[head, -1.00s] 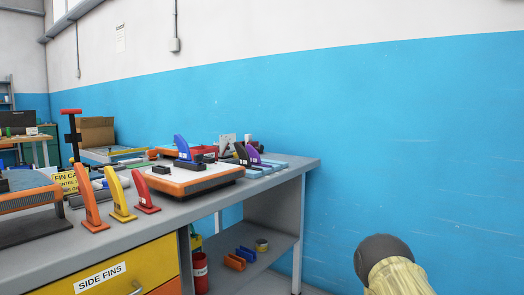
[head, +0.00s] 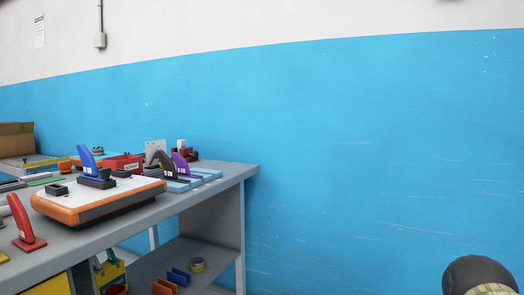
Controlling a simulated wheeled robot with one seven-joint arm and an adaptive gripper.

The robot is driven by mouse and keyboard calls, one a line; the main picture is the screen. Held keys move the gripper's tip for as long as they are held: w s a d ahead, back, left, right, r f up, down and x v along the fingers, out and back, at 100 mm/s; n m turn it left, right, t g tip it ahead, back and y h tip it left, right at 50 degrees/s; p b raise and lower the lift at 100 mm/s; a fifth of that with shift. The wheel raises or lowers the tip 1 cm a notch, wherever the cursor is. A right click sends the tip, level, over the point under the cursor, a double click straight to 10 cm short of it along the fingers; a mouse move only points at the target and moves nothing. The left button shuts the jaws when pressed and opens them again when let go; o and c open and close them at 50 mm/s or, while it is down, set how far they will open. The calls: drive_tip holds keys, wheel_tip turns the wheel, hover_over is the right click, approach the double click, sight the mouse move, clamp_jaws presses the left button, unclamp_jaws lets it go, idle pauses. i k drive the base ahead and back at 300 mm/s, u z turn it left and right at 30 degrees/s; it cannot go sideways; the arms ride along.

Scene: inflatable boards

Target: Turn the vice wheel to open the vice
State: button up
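I cannot make out a vice or its wheel in the present head view. A small red and dark fitting (head: 192,155) with a white top stands at the back of the bench, too small to identify. My gripper is not in view. A dark rounded shape with a pale yellowish part shows at the bottom right corner; I cannot tell which part of my arm it might be.
The grey workbench (head: 215,205) fills the lower left, its right end near the blue wall (head: 380,150). On it are an orange and white board piece (head: 110,205), a blue fin (head: 88,160), a red fin (head: 20,222) and a red box (head: 122,165). Floor right is unseen.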

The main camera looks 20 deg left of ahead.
sight(195, 155)
drive_tip(key=z, duration=0.2)
drive_tip(key=i, duration=0.95)
drive_tip(key=u, duration=0.9)
drive_tip(key=i, duration=0.8)
drive_tip(key=u, duration=0.9)
